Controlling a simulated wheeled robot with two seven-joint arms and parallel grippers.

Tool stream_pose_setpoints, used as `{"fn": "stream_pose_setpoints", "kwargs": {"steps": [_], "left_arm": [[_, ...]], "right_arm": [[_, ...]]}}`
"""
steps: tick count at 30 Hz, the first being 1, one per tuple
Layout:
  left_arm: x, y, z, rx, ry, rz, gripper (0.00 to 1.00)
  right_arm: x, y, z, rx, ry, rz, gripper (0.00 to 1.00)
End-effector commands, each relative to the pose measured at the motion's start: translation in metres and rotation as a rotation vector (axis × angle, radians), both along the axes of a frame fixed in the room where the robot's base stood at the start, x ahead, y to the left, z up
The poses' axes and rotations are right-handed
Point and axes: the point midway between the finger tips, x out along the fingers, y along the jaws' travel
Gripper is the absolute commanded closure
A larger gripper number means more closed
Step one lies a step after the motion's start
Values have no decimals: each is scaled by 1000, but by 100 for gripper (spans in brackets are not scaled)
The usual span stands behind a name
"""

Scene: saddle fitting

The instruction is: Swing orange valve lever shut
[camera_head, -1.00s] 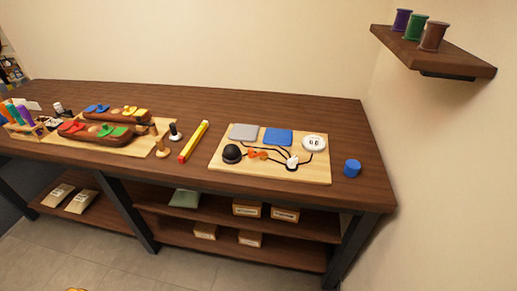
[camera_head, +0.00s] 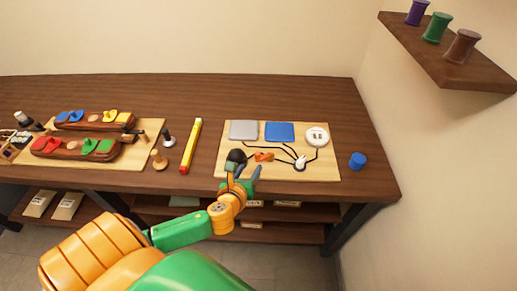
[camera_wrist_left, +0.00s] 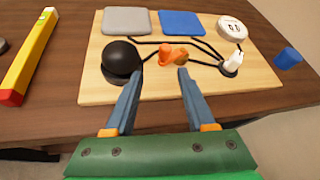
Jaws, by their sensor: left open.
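The orange valve lever (camera_head: 264,156) sits on the light wooden board, on a black line running right from a black ball-shaped bulb (camera_head: 237,155). In the left wrist view the orange lever (camera_wrist_left: 172,55) lies just beyond and between my fingertips. My left gripper (camera_head: 244,172) is open at the board's front edge. It also shows in the left wrist view (camera_wrist_left: 162,75), its left finger close to the black bulb (camera_wrist_left: 121,57). I cannot tell whether that finger touches the bulb. My right gripper is not in view.
The board (camera_head: 320,172) also holds a grey pad (camera_head: 243,130), a blue pad (camera_head: 279,131), a white round gauge (camera_head: 317,136) and a white-topped fitting (camera_head: 300,163). A blue cylinder (camera_head: 357,160) stands right of it. A yellow bar (camera_head: 191,145) lies left.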

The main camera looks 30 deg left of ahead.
Motion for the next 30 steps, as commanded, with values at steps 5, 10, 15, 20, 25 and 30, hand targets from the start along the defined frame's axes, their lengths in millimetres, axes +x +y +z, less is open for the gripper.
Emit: {"fn": "stream_pose_setpoints", "kwargs": {"steps": [5, 10, 15, 20, 25, 30], "left_arm": [[16, 4, 11, 223, 1, -132, 45], [43, 13, -2, 226, 2, -130, 45], [66, 19, -12, 224, 2, -132, 45], [74, 21, -15, 221, 4, -133, 45], [75, 21, -15, 220, 3, -133, 45], [75, 21, -15, 220, 3, -133, 75]], "right_arm": [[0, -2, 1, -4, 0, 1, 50], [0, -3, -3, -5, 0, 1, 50], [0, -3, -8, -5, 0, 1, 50], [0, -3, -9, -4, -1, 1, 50], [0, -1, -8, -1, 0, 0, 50], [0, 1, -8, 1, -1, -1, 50]]}}
